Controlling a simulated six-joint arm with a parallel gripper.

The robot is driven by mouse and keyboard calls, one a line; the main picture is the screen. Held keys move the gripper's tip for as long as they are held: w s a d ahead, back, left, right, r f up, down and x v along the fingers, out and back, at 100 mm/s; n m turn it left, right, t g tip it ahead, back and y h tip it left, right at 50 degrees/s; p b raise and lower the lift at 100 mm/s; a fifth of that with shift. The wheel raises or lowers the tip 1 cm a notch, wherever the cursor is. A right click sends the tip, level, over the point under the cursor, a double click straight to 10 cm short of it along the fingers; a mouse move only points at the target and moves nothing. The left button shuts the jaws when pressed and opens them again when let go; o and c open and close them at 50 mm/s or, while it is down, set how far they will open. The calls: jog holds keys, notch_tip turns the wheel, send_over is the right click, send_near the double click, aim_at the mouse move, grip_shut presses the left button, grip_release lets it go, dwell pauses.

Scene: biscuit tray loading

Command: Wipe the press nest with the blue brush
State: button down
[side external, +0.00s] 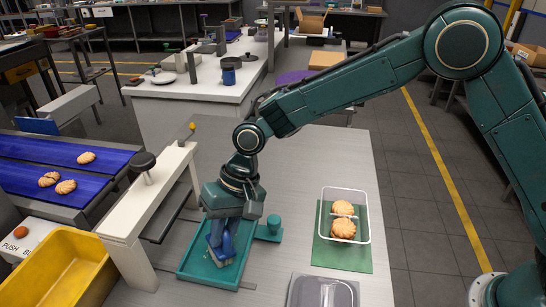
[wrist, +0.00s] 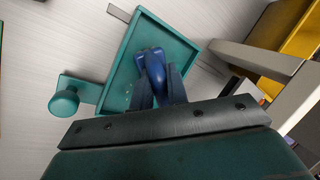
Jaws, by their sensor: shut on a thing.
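The press nest (side external: 187,267) is a shallow green tray on the table at lower centre in the side view. In the wrist view the nest (wrist: 186,32) shows with a few pale specks (wrist: 128,92) on its floor. My gripper (side external: 222,250) points down over the nest, shut on the blue brush (side external: 228,244). The brush handle also shows between my fingers in the wrist view (wrist: 153,66). The lower end of the brush is inside the nest's outline; whether it touches the floor I cannot tell. My gripper hides part of the nest.
A green knob (side external: 274,224) stands at the nest's right. A clear tray with two biscuits (side external: 343,222) sits on a green mat (side external: 342,259). A grey lid-like tray (side external: 322,292) lies in front. A white press frame (side external: 150,200) and yellow bin (side external: 60,262) stand left.

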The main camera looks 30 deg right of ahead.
jog(key=shift+s+a+f, duration=0.1)
jog(key=shift+s+f, duration=0.15)
jog(key=shift+s, duration=0.05)
jog(key=shift+s+a+r, duration=0.2)
jog(key=shift+s+a, duration=1.1)
jog(key=shift+a, duration=0.05)
jog(key=shift+r, duration=0.15)
jog(key=shift+w+r, duration=0.1)
jog(key=shift+r, duration=2.8)
jog(key=shift+r, duration=0.1)
notch_tip(320, 180, up, 3)
jog(key=shift+f, duration=0.1)
